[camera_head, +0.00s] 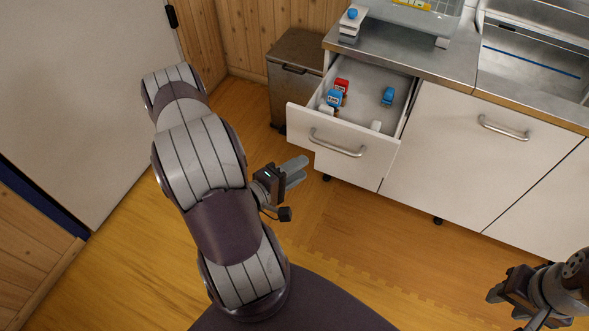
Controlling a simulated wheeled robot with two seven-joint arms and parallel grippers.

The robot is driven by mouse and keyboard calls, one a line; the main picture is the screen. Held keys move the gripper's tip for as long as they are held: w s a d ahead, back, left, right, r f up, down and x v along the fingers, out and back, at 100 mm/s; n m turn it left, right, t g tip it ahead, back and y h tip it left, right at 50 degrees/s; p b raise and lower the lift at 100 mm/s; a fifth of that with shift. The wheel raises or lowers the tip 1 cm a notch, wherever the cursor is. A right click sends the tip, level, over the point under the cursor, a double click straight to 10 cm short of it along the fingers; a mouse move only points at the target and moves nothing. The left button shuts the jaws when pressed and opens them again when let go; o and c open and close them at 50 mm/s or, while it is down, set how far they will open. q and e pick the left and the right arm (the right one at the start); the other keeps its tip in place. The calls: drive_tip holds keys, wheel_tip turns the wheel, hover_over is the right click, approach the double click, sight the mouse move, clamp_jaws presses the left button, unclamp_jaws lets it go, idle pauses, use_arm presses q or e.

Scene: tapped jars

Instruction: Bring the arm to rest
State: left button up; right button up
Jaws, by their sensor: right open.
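My left arm rises from the bottom middle and bends over on the left side of the head view. Its gripper (297,171) hangs over the floor, in front of and below the open drawer's front, apart from it. Its two fingers point right and overlap from this angle, so their gap is unclear. Nothing shows in them. My right gripper (498,292) is at the lower right corner, over the floor, open and with nothing visible between its fingers. It is clear of the cabinet.
A white drawer (340,146) stands open with jars inside: a red one (341,86), a blue-labelled one (334,98) and a blue one (388,96). A steel counter (400,49) holds a rack. A metal bin (296,90) stands left. The yellow floor is clear.

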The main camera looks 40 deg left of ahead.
use_arm(q)
drive_tip(key=shift+s+r, duration=0.1)
drive_tip(key=shift+s, duration=0.4)
